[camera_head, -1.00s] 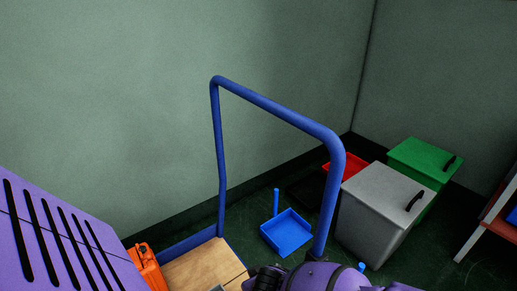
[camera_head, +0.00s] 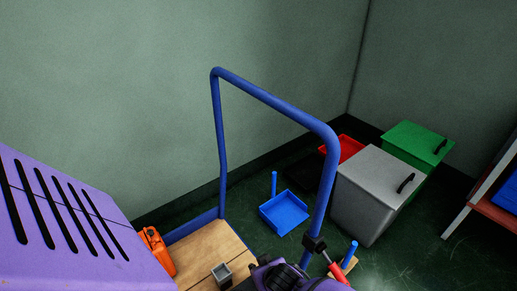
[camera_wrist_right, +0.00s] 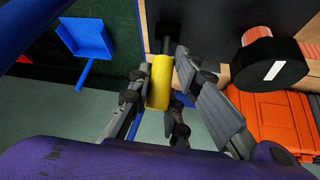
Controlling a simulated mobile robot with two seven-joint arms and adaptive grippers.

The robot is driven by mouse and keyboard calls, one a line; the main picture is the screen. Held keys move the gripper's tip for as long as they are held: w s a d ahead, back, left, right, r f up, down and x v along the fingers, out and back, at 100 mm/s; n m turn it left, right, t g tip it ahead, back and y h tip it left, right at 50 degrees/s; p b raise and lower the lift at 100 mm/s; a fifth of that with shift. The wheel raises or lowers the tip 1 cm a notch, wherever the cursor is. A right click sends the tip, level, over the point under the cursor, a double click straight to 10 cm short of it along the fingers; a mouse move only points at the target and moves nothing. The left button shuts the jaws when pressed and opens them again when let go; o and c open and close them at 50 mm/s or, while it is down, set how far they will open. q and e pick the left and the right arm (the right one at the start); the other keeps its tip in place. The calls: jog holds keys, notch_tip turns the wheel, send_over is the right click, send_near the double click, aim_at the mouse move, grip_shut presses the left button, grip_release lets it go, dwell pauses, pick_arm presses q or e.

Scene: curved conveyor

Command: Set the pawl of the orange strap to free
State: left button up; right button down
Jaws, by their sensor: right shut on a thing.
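My right gripper (camera_wrist_right: 159,84) shows in the right wrist view, with its fingers closed on a yellow grip (camera_wrist_right: 160,80). The grip sits at the end of a dark part, and I cannot tell if this is the pawl. To the right is a black round knob (camera_wrist_right: 275,60) with a white mark. An orange ribbed piece shows at the right edge of that view; I cannot tell whether it is the orange strap. In the head view my right arm (camera_head: 285,275) reaches in at the bottom, its fingertips hidden. My left gripper is not in view.
A cart with a blue handle (camera_head: 270,97) and wooden deck (camera_head: 205,250) carries an orange canister (camera_head: 156,251) and a small grey box (camera_head: 222,274). A red-handled part (camera_head: 337,271) is beside my arm. A blue dustpan (camera_head: 284,213), grey bin (camera_head: 375,200) and green bin (camera_head: 415,145) stand behind.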

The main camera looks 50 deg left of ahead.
jog(key=shift+d, duration=0.25)
jog(key=shift+d+y+p, duration=0.25)
jog(key=shift+y+p, duration=0.15)
jog(key=shift+y, duration=0.1)
jog(key=shift+d, duration=0.15)
jog(key=shift+d+f+y, duration=0.15)
jog(key=shift+d+y, duration=0.2)
jog(key=shift+y, duration=0.45)
jog(key=shift+d+y+b, duration=0.3)
jog(key=shift+y+b, duration=0.3)
jog(key=shift+d+t+y+b, duration=0.3)
jog(key=shift+y+b, duration=0.2)
jog(key=shift+y, duration=0.1)
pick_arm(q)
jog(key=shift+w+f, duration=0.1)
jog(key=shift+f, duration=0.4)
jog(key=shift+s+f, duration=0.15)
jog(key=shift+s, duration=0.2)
pick_arm(e)
jog(key=c, duration=1.6)
grip_release()
jog(key=shift+a, duration=0.1)
